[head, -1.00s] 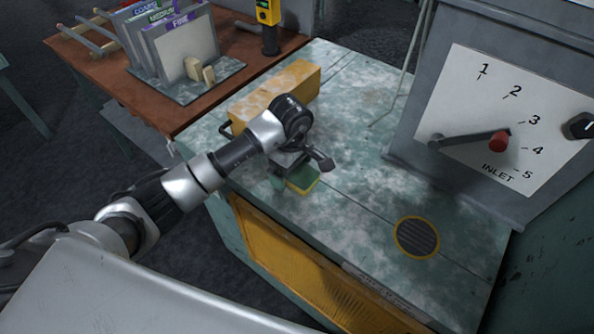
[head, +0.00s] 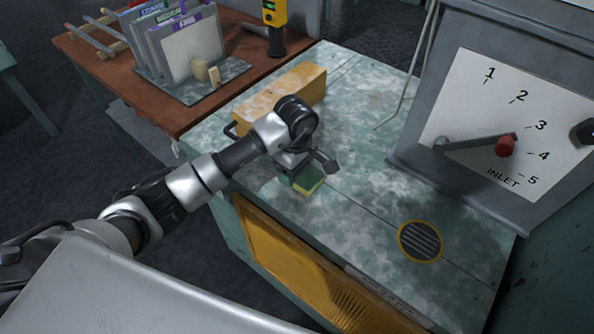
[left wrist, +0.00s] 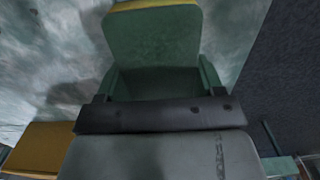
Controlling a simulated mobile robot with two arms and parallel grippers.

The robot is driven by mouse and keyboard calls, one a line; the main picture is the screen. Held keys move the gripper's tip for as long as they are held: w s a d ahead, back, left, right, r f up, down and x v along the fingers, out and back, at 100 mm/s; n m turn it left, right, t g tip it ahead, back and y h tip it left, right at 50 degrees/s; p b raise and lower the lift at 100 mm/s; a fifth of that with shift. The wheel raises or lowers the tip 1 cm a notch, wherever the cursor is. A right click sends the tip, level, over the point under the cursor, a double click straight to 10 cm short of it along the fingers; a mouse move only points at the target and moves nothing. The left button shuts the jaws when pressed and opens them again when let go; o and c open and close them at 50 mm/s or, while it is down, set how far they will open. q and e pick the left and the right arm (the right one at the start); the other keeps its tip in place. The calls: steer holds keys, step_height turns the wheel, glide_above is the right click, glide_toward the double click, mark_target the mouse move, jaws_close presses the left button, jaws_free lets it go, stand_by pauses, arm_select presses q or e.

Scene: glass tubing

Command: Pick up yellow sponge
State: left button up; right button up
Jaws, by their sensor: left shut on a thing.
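The sponge has a green side and a yellow side. In the head view the yellow sponge (head: 315,187) shows as a small block at the tip of my left gripper (head: 300,178), over the mottled green cabinet top. My left gripper is shut on it and hides part of it. In the left wrist view the sponge (left wrist: 152,40) shows its green face, with a yellow strip along the top edge, between the fingers. I cannot tell whether it is clear of the surface. My right gripper is not in view.
A long yellow block (head: 283,92) lies behind my left wrist. A round grate (head: 420,241) is to the right. A grey box with an inlet dial (head: 510,120) stands at the right. A brown table (head: 100,72) holds labelled sheets (head: 192,48). The cabinet's middle right is clear.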

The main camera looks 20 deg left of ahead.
arm_select(q)
steer(key=shift+r, duration=0.45)
step_height(320, 180, up, 3)
steer(key=shift+d+f+b, duration=0.1)
steer(key=shift+d+b, duration=0.05)
steer(key=shift+b, duration=0.4)
steer(key=d+r+b, duration=0.2)
steer(key=d+r, duration=0.4)
steer(key=d, duration=0.5)
steer(key=shift+s+d+r, duration=0.2)
steer(key=shift+s+r, duration=0.1)
steer(key=shift+r, duration=0.1)
